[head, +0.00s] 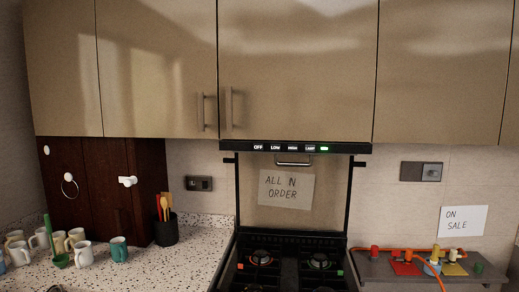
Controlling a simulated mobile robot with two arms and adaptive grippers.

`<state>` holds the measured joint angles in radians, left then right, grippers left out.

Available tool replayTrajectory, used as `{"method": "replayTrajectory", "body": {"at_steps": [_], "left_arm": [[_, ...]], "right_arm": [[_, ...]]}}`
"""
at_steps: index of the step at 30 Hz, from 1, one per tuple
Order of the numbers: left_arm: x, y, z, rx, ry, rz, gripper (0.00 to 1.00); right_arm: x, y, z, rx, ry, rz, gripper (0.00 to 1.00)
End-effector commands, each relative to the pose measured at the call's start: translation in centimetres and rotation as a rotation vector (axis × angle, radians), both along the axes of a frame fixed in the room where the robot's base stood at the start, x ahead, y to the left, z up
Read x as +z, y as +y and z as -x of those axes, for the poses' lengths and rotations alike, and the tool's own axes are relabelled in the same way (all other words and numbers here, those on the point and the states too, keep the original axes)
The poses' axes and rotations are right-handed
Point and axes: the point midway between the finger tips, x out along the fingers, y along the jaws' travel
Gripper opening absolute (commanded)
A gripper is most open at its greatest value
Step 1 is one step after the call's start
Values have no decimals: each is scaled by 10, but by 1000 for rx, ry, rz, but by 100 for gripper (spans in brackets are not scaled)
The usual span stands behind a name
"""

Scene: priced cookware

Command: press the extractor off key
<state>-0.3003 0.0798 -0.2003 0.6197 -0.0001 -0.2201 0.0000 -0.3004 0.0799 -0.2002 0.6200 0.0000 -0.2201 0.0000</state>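The extractor (340,149) is a black strip under the upper cabinets, above the stove. Its front carries a row of white-lettered keys. The off key (258,148) is at the left end, followed by keys that read LOW, HIGH and, less clearly, LAMP. A green light (324,149) glows at the right end of the row. Neither of my grippers shows in the head view.
The stove (290,262) stands below the extractor, with a backsplash panel bearing an "ALL IN ORDER" sign (286,189). Several mugs (82,253) and a utensil pot (166,230) stand on the left counter. A grey unit with coloured items (435,270) is at the right.

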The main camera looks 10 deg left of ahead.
Motion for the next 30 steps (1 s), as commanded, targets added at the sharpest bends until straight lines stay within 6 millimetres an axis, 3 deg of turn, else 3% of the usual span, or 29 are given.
{"method": "replayTrajectory", "body": {"at_steps": [7,25,30], "left_arm": [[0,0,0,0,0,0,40],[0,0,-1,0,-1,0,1],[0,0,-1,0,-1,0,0]], "right_arm": [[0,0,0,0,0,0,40],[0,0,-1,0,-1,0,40],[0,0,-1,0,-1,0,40]]}}
